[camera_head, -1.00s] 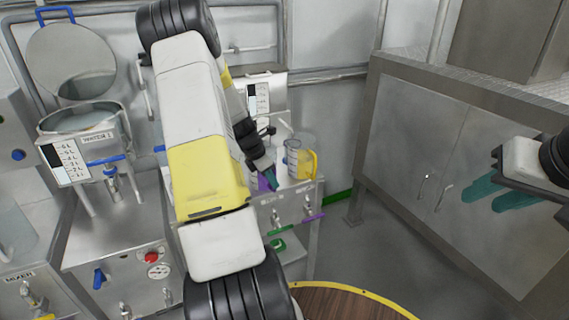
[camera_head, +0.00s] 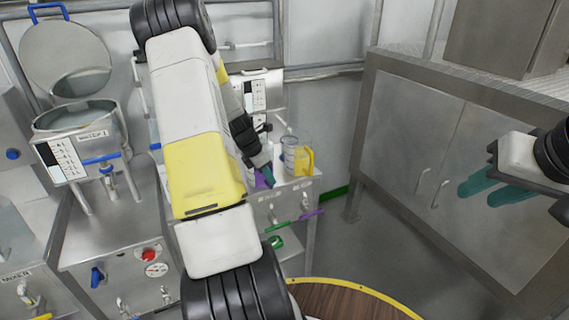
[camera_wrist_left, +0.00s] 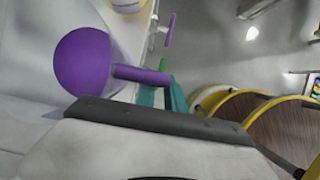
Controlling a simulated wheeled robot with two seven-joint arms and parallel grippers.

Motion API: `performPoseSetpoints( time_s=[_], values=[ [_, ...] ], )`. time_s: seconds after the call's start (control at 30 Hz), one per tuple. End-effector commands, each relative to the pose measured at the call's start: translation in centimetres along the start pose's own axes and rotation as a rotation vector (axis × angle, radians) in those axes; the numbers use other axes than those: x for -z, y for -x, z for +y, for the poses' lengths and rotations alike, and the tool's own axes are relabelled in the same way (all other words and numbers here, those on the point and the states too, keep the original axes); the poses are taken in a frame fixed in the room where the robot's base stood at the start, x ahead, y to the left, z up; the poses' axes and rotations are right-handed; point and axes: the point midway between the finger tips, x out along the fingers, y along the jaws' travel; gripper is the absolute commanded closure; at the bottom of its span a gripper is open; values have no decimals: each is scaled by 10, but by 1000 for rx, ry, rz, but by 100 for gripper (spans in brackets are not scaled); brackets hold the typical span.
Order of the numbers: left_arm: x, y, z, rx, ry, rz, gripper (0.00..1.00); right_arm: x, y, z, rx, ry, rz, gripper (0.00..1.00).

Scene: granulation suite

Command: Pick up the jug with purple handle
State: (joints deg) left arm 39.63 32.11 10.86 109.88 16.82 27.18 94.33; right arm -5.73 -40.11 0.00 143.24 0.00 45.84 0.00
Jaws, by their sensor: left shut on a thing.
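The jug with purple handle is mostly hidden behind my left arm in the head view; only a purple patch (camera_head: 261,181) shows beside the fingers. In the left wrist view its purple round part (camera_wrist_left: 82,62) and purple handle bar (camera_wrist_left: 140,74) show, with a faint clear wall around them. My left gripper (camera_head: 268,172) has its teal fingers (camera_wrist_left: 165,97) shut on the purple handle. I cannot tell whether the jug is off the steel top. My right gripper (camera_head: 490,186) is at the right edge, its teal fingers apart and empty.
A clear jug with a yellow handle (camera_head: 298,158) stands just right of my left gripper on the steel unit (camera_head: 300,188). Green and purple valve levers (camera_head: 309,215) are below its front. A cabinet (camera_head: 425,165) is right; mixer equipment (camera_head: 110,222) is left.

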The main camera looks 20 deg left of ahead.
Motion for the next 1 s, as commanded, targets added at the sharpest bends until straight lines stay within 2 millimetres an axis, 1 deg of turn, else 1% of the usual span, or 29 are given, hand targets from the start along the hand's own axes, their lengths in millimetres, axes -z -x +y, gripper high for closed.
performPoseSetpoints(
  time_s=[0.27,0.47,0.67,0.9,1.0],
  values=[
    [-7,15,2,-5,-2,-1,100,0,0,0,0,0,0,64],
    [-15,36,0,-5,-3,-2,100,0,0,0,0,0,0,64],
    [0,44,-34,-3,-1,-1,100,0,0,0,0,0,0,64],
    [23,59,-87,-3,1,0,100,0,0,0,0,0,0,64],
    [31,64,-107,-4,-1,0,100,0,0,0,0,0,0,64]
  ],
)
